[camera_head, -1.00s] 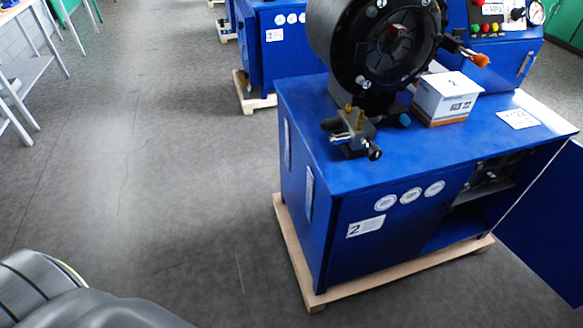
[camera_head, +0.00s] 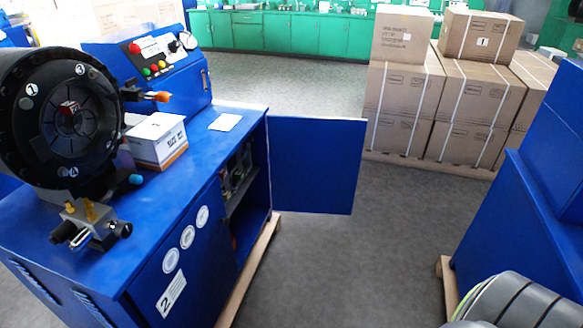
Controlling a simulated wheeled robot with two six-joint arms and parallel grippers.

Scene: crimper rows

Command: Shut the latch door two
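The blue crimper cabinet with the number 2 label (camera_head: 171,294) stands on a wooden pallet at the left. Its hinged latch door (camera_head: 317,165) stands wide open, swung out to the right of the cabinet. The open compartment (camera_head: 238,205) shows dark parts and a shelf inside. The front panel beside the opening, with round stickers (camera_head: 187,236), is closed. Neither gripper shows in this view. A grey rounded part of mine is at the bottom right, apart from the door.
A black crimper head (camera_head: 70,118) and a small white box (camera_head: 157,140) sit on the cabinet. Stacked cartons (camera_head: 446,95) stand behind the door. Another blue cabinet (camera_head: 520,225) is at the right. Grey floor (camera_head: 350,265) is free between the two cabinets.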

